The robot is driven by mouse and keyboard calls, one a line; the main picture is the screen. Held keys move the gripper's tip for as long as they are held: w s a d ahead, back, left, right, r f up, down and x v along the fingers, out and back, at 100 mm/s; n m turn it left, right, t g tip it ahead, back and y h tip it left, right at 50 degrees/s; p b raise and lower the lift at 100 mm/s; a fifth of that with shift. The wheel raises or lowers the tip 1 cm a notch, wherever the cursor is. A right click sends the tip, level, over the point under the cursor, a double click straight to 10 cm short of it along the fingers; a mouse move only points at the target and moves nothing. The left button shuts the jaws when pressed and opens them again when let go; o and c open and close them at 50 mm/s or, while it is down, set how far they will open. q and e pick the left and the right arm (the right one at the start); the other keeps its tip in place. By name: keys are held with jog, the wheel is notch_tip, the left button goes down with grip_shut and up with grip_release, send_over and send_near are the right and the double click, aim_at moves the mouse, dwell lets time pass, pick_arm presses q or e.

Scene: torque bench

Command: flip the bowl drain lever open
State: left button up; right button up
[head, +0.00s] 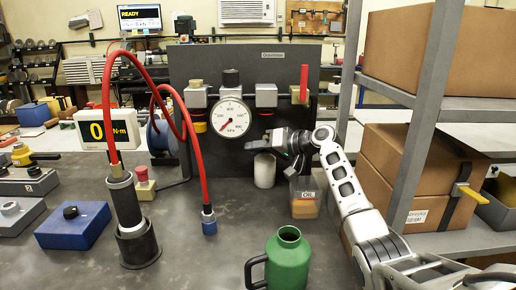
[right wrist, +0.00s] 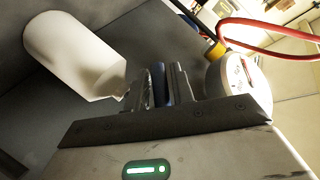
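My right gripper (head: 257,144) is in front of the dark panel, just below the white pressure gauge (head: 231,117). Its fingers (right wrist: 163,86) sit close together in the right wrist view and look shut, with a thin dark-blue strip between them. I see nothing clearly held. A white cylinder (head: 264,171) stands just below the gripper; a white cylinder also shows at the left of the right wrist view (right wrist: 70,55). A red lever (head: 304,84) stands upright on the panel's right side. I cannot make out a separate bowl drain lever. My left gripper is not in view.
A green jug (head: 288,260) stands at the front, left of my right forearm. A clear bin (head: 304,200) stands beside the white cylinder. A grey shelf post (head: 425,120) with cardboard boxes is close on the right. A red hose (head: 197,150) arches at left.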

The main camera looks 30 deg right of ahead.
grip_shut()
jog(key=shift+d+r+n+g+h+p, duration=0.1)
jog(key=shift+r+n+g+h+p, duration=0.25)
jog(key=shift+p, duration=0.8)
jog(key=shift+s+d+f+g+h+p, duration=0.1)
jog(key=shift+g+h+p, duration=0.35)
jog(key=shift+p, duration=0.3)
jog(key=shift+f+n+p, duration=0.15)
jog(key=shift+n+p, duration=0.1)
jog(key=shift+p, duration=0.2)
jog(key=shift+s+d+f+g+h+p, duration=0.1)
jog(key=shift+f+g+h+p, duration=0.2)
jog(key=shift+f+g+h, duration=0.1)
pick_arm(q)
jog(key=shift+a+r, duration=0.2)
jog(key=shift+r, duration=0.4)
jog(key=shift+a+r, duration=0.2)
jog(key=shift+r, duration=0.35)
pick_arm(e)
grip_release()
